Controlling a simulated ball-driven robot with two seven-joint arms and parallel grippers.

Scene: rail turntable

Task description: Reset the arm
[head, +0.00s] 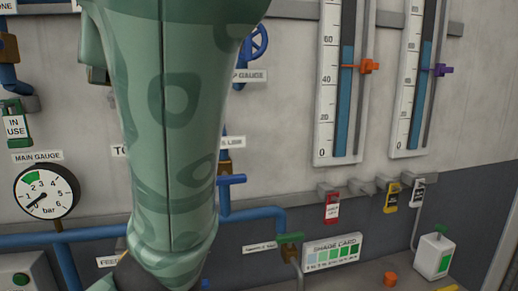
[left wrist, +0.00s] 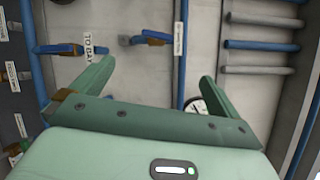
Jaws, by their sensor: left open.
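My left arm is a large green patterned link that fills the left-centre of the head view and hides part of the wall behind it. My left gripper (left wrist: 152,82) shows in the left wrist view with its two green fingers spread wide apart. Nothing is between the fingers; behind them are the wall and blue pipes. My left gripper's fingers are not visible in the head view. My right gripper is in neither view.
The wall carries a main gauge (head: 47,191), blue pipes (head: 255,213), two tube gauges (head: 338,90), hanging tags (head: 332,208) and a shade card (head: 332,251). A white bottle (head: 434,256) and an orange knob (head: 390,279) stand on the ledge at lower right.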

